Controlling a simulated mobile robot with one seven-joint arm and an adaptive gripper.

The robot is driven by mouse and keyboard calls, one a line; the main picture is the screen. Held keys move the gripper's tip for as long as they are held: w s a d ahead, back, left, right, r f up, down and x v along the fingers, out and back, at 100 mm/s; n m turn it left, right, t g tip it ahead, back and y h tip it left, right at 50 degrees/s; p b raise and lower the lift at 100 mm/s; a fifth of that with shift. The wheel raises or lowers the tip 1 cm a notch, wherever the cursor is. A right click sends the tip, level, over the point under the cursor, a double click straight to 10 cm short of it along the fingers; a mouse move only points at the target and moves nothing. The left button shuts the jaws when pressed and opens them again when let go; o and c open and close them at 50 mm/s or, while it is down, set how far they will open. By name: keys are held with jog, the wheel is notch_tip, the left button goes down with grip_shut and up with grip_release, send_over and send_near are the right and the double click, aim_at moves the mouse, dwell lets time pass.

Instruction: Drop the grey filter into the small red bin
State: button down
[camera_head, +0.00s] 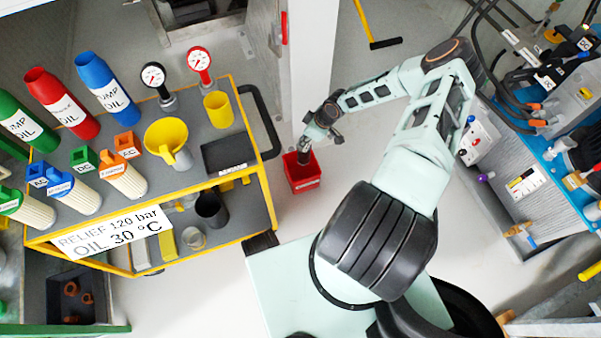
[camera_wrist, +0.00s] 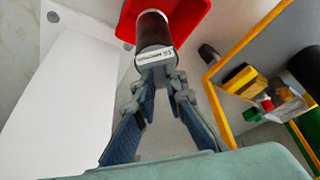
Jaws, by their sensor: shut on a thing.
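My gripper (camera_head: 309,143) is shut on the grey filter (camera_wrist: 153,30), a dark cylinder with a grey end and a white printed label. In the wrist view the fingertips (camera_wrist: 157,74) pinch its near end. In the head view only a small dark part of the filter (camera_head: 303,158) shows below my gripper. The small red bin (camera_head: 304,184) stands on the floor right of the cart, under my gripper. In the wrist view the bin (camera_wrist: 190,16) lies behind the filter's far end. I cannot tell whether that end is inside the rim.
A yellow-framed cart (camera_head: 268,187) with oil bottles, filters, gauges and a funnel stands left of the bin. A white post (camera_head: 312,60) rises close behind my gripper. A pump bench (camera_head: 520,180) stands at the right. The floor in front of the bin is clear.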

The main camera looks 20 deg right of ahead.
jog(key=c, duration=1.9)
grip_release()
jog(key=shift+r, duration=0.1)
jog(key=v, duration=1.2)
